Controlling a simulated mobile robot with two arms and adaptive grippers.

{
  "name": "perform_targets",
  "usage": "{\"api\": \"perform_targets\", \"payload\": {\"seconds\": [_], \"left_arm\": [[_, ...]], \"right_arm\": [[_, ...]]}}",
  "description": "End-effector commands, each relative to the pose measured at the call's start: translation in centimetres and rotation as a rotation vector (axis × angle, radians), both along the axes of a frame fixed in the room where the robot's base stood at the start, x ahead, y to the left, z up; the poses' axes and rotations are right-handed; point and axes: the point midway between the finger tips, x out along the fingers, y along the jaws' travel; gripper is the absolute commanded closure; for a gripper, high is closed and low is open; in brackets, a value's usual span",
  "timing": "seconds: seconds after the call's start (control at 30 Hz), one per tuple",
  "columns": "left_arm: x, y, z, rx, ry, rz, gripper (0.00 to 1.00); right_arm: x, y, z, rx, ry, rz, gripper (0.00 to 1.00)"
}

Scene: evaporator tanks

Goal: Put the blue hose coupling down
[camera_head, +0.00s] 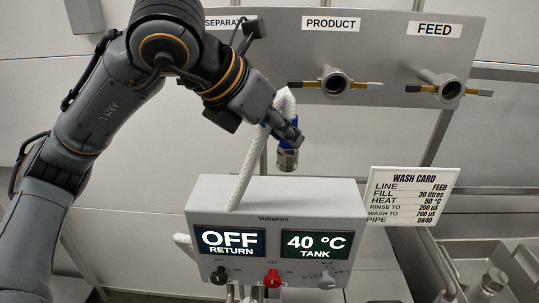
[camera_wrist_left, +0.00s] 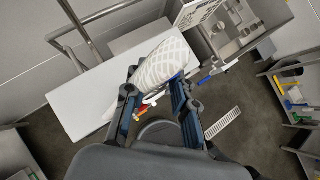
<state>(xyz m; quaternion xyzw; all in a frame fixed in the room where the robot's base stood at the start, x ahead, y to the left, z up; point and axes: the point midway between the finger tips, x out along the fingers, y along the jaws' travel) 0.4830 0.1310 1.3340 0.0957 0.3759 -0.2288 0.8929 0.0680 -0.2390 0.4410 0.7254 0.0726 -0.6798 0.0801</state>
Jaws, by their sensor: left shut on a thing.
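The blue hose coupling (camera_head: 287,158) hangs upright in the air above the control box, its metal end pointing down and its blue part at the top. A white braided hose (camera_head: 250,165) loops up over the coupling and runs down behind the box. My left gripper (camera_head: 284,130) is shut on the coupling at its upper part, partly hiding it. In the left wrist view the hose (camera_wrist_left: 165,60) bulges between the fingers of my left gripper (camera_wrist_left: 155,95), with a little blue showing beside it. My right gripper is not in view.
The control box (camera_head: 275,213) reads OFF return and 40 °C tank. A wash card (camera_head: 412,196) stands at its right. Behind, a panel carries the PRODUCT port (camera_head: 335,83) and the FEED port (camera_head: 449,90). A metal sink (camera_head: 490,270) is at lower right.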

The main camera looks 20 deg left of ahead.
Motion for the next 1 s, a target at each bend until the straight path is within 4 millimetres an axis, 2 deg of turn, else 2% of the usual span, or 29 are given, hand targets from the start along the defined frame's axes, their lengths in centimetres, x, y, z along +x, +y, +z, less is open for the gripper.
{"api": "perform_targets", "payload": {"seconds": [0.1, 0.2, 0.33, 0.47, 0.63, 1.0], "left_arm": [[1.3, 1.4, -2.4, 0.001, 0.007, 0.003, 1.00], [2.1, 2.2, -3.9, 0.001, 0.005, 0.001, 1.00], [2.8, 2.7, -4.8, 0.000, 0.001, 0.001, 1.00], [3.3, 3.4, -5.8, 0.001, 0.003, 0.001, 1.00], [3.2, 3.2, -8.1, 0.003, 0.003, -0.002, 1.00], [3.2, 3.1, -8.9, -0.001, -0.001, -0.003, 1.00]], "right_arm": [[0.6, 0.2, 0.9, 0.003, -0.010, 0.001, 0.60], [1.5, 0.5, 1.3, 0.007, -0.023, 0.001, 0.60], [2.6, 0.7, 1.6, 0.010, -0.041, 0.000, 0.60], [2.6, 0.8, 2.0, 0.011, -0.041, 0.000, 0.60], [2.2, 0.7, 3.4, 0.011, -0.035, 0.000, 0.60], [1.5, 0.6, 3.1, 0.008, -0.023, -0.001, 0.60]]}}
